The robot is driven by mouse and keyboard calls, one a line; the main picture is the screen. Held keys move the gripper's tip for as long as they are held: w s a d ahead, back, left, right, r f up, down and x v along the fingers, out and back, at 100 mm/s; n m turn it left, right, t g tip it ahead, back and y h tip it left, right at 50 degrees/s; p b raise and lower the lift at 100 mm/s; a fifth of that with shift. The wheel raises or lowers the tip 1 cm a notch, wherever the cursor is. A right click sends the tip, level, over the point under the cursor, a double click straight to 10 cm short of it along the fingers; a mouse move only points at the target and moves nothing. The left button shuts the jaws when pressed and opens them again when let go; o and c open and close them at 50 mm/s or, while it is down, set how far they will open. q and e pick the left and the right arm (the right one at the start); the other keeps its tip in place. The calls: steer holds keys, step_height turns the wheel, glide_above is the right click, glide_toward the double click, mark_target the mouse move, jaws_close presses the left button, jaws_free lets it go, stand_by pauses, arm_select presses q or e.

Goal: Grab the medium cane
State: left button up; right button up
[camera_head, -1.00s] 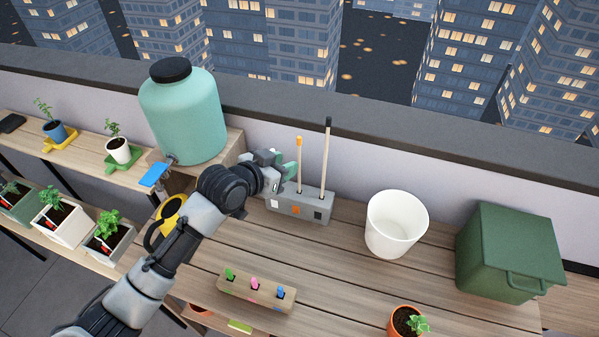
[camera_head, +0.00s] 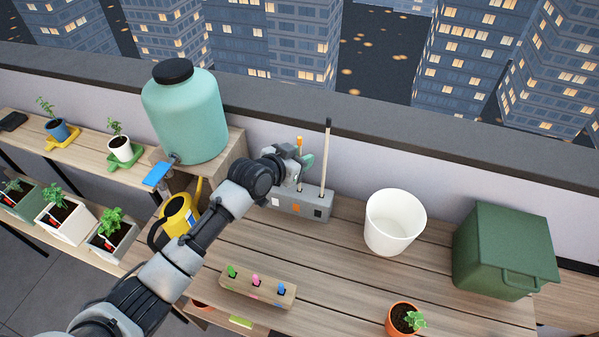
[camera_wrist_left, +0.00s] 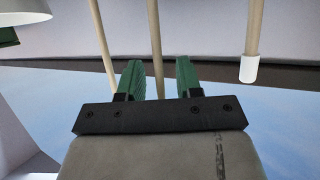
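The medium cane, with an orange tip (camera_head: 299,140), stands upright in a grey holder block (camera_head: 306,206), mostly hidden behind my left gripper. A taller cane with a black tip (camera_head: 325,150) stands to its right in the same block. My left gripper (camera_head: 304,165) is at the medium cane's upper part. In the left wrist view the green fingers of my gripper (camera_wrist_left: 158,80) are open, with the middle cane shaft (camera_wrist_left: 155,40) between them and gaps on both sides. A white-tipped cane (camera_wrist_left: 250,66) is on the right there, another shaft (camera_wrist_left: 103,40) on the left. My right gripper is not in view.
A teal water tank (camera_head: 186,115) and a yellow watering can (camera_head: 177,215) are left of the holder. A white bucket (camera_head: 394,222) and a green bin (camera_head: 500,250) stand to the right. A wooden marker block (camera_head: 258,289) lies in front. The table between is clear.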

arm_select(q)
jaws_close()
